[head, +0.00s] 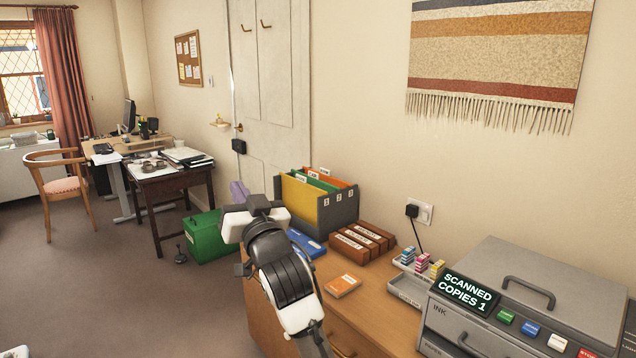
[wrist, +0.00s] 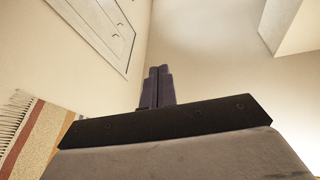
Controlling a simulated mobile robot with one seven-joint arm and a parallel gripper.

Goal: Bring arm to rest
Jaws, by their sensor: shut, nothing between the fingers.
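My gripper (wrist: 157,88) shows in the wrist view with its two dark fingers together and nothing between them. Around the fingers there is only plain wall and ceiling, and nothing touches them. In the head view my white and black arm (head: 282,275) is folded up in front of the wooden cabinet (head: 345,325). Its upper end stands in front of the file organizer's left side.
A green box (head: 208,238) stands on the floor. Open carpet (head: 110,290) lies to the left.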

